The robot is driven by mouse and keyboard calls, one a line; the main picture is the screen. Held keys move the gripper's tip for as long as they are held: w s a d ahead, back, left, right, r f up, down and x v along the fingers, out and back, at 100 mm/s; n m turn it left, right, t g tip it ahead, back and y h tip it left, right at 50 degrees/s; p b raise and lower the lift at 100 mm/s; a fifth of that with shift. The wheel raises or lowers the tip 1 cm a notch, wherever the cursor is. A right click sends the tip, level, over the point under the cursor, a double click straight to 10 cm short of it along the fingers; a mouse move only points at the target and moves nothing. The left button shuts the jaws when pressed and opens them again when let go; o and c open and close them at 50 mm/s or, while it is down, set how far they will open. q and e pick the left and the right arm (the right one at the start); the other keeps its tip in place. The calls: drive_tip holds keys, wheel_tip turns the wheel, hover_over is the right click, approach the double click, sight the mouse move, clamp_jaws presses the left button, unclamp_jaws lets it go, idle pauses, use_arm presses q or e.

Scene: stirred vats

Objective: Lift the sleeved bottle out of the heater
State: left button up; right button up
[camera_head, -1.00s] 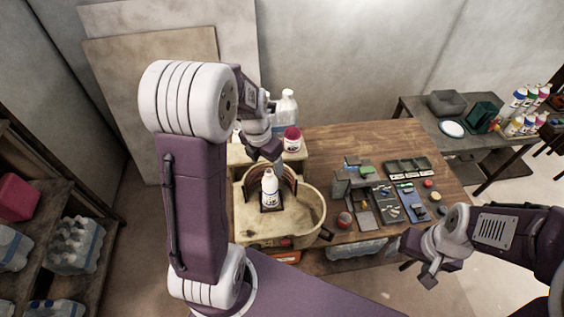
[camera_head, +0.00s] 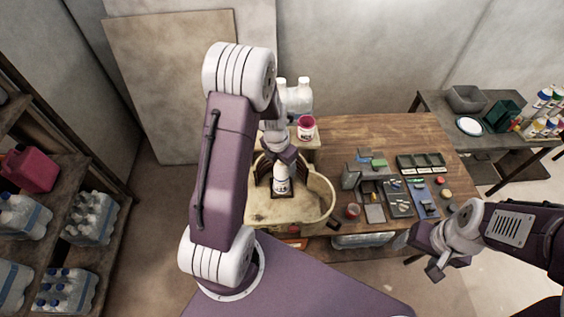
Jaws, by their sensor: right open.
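The sleeved bottle (camera_head: 282,187) is white with a dark-marked label. It stands in the beige heater (camera_head: 262,210), in front of a dark, upright curved part. My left gripper (camera_head: 281,167) is directly over the bottle and hides its cap and upper part. I cannot tell whether its fingers are open or closed around the bottle's neck. My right gripper (camera_head: 417,250) is open and empty, low at the right, in front of the wooden table and away from the heater.
The wooden table (camera_head: 390,135) right of the heater holds trays, small parts and a red-topped jar (camera_head: 353,211). A pink-lidded tub (camera_head: 306,127) and clear jugs (camera_head: 296,95) stand close behind the heater. Shelves with bottle packs (camera_head: 90,217) stand at the left.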

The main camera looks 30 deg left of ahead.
use_arm(q)
drive_tip(key=c, duration=1.1)
drive_tip(key=shift+o, duration=0.2)
wheel_tip(320, 180, up, 12)
drive_tip(key=p, duration=1.2)
drive_tip(key=shift+f+p, duration=0.1)
drive_tip(key=shift+p, duration=0.3)
wheel_tip(320, 180, up, 3)
drive_tip(key=shift+f, duration=0.15)
drive_tip(key=s+d+b, duration=0.5)
drive_tip(key=s+d, duration=0.1)
drive_tip(key=s, duration=0.5)
drive_tip(key=shift+d, duration=0.35)
